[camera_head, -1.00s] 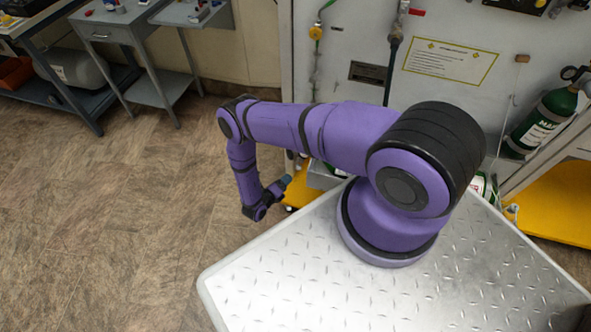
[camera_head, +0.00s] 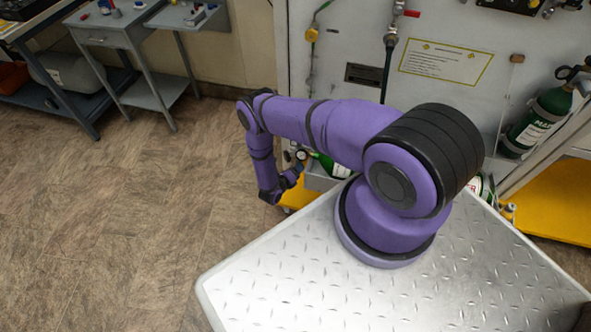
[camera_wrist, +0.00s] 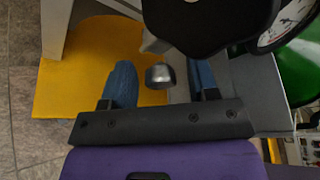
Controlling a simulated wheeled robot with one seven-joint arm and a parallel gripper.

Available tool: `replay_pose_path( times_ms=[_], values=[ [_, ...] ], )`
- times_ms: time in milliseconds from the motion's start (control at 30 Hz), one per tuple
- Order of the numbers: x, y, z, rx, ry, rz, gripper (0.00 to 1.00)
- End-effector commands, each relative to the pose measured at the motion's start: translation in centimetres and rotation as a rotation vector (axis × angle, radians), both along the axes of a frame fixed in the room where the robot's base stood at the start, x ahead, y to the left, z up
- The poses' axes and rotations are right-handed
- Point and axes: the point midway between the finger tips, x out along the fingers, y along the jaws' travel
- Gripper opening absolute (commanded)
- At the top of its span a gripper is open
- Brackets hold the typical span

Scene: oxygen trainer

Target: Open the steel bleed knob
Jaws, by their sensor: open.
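A small rounded steel knob (camera_wrist: 160,75) shows in the wrist view, between the two blue fingers of my gripper (camera_wrist: 162,84). The gripper is open, with a clear gap on each side of the knob. I cannot tell from this view how far the knob lies from the fingers in depth. In the head view my gripper (camera_head: 292,180) is low beside the regulator gauge (camera_head: 302,154) and a green cylinder (camera_head: 328,165); the knob cannot be made out there.
A large black handwheel (camera_wrist: 210,20) sits just above the fingers, with a dial gauge (camera_wrist: 288,22) to its right. A yellow base plate (camera_wrist: 80,75) lies below at left. The wall panel (camera_head: 350,45) stands behind; open floor (camera_head: 120,220) is at left.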

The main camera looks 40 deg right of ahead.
Motion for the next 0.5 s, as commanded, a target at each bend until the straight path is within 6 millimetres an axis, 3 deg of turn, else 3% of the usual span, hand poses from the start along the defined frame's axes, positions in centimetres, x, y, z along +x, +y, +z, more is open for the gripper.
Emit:
replay_pose_path(
  times_ms=[333,500],
  values=[
    [0.14,-0.34,-0.10,0.000,0.000,0.001,0.54],
    [0.14,-0.33,-0.10,-0.001,0.001,0.001,0.17]
  ],
)
